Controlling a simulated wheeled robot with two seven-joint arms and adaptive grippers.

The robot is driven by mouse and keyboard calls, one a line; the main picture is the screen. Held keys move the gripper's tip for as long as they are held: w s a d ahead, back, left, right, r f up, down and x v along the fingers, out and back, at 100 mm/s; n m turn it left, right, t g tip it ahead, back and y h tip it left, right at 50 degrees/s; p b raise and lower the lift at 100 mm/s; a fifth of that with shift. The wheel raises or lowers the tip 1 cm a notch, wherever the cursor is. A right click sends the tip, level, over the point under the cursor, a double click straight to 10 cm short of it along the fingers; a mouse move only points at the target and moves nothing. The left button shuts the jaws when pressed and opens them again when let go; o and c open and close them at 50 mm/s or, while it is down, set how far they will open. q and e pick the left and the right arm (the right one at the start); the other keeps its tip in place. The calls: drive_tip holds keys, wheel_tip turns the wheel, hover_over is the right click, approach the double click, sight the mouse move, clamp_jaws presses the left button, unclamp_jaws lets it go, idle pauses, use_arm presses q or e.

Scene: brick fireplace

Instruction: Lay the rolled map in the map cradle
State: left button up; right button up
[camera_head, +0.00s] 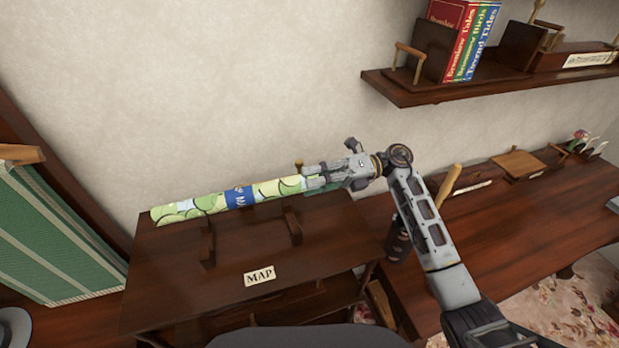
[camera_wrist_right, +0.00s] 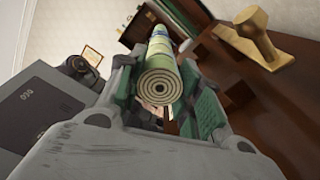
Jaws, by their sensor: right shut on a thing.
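The rolled map (camera_head: 212,203) is a long green patterned roll with a blue band. My right gripper (camera_head: 318,179) is shut on its right end. The map lies roughly level, slanting up a little to the right, over the back of a dark wooden stand labelled MAP. The map cradle (camera_head: 291,226) shows as wooden uprights on that stand, in front of the map in the head view. I cannot tell whether the map touches them. In the right wrist view the map's spiral end (camera_wrist_right: 161,90) shows between the fingers. My left gripper is not in view.
A wall shelf (camera_head: 420,92) with books (camera_head: 463,40) hangs at the upper right. A long wooden desk (camera_head: 480,235) with small items stands to the right. A green panelled object (camera_head: 50,235) stands at the left. The front of the MAP stand's top is clear.

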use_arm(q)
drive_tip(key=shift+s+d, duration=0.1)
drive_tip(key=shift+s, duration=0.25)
